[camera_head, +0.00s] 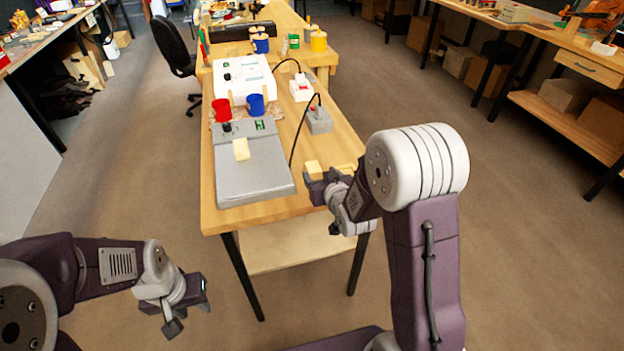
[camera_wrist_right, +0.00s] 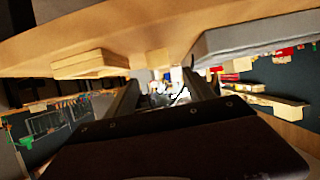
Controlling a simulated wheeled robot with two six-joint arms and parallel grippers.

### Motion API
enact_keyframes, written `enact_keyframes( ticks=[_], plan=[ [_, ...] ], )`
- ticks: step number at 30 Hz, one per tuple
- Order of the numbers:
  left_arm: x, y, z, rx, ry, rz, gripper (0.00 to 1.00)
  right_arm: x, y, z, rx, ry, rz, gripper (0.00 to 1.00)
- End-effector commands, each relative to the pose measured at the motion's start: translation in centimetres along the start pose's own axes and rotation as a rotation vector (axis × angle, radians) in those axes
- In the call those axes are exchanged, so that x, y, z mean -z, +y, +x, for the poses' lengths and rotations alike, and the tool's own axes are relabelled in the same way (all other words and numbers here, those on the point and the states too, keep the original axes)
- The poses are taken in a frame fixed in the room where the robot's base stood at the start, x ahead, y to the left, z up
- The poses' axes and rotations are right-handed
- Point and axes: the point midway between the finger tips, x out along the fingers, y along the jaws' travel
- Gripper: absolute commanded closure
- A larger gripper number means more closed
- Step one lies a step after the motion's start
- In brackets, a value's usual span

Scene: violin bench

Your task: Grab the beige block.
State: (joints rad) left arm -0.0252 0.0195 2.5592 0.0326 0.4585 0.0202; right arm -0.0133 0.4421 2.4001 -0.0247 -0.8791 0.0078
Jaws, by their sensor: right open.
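A small beige block (camera_head: 314,168) stands on the wooden table near its right front edge, just beyond my right gripper (camera_head: 326,188). In the right wrist view, whose picture is upside down, a beige block (camera_wrist_right: 157,57) shows ahead, between the lines of the two fingers and apart from them. My right gripper (camera_wrist_right: 163,88) is open and empty. Another pale beige block (camera_head: 241,149) lies on the grey sloped device (camera_head: 255,180). My left gripper (camera_head: 190,305) hangs over the floor, left of the table, with its fingers apart and nothing between them.
The grey device fills the table's front left. A grey control box (camera_head: 318,121) with a black cable stands behind the block. A red cup (camera_head: 221,109) and a blue cup (camera_head: 256,104) stand farther back. Flat wooden pieces (camera_wrist_right: 90,63) lie beside the block in the wrist view.

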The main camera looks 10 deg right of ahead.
Motion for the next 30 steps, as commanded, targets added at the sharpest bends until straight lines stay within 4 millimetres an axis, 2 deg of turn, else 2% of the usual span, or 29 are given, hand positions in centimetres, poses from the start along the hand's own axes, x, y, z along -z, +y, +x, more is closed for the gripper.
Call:
enact_keyframes(
  ticks=[6,11,19,27,28,30],
  plan=[
    [-0.1,0.0,0.2,0.000,0.000,0.000,0.64,0.0,0.0,3.2,0.000,-0.001,0.000,0.38],
    [-0.1,0.0,0.3,0.000,0.000,0.000,0.64,0.0,0.0,3.7,0.000,-0.001,0.000,0.38],
    [-0.1,0.0,0.8,0.000,-0.001,0.000,0.64,-0.3,0.2,8.1,0.001,0.000,0.000,0.38],
    [-0.1,0.0,0.8,0.000,-0.001,0.000,0.64,-0.1,0.2,8.7,0.000,0.000,0.000,0.38],
    [-0.1,0.0,0.8,0.000,-0.001,0.000,0.64,-0.2,0.2,8.7,0.000,0.000,0.000,0.44],
    [-0.1,0.0,0.8,0.000,-0.001,0.000,0.64,-0.2,0.2,8.7,0.000,0.000,0.000,0.63]
  ],
)
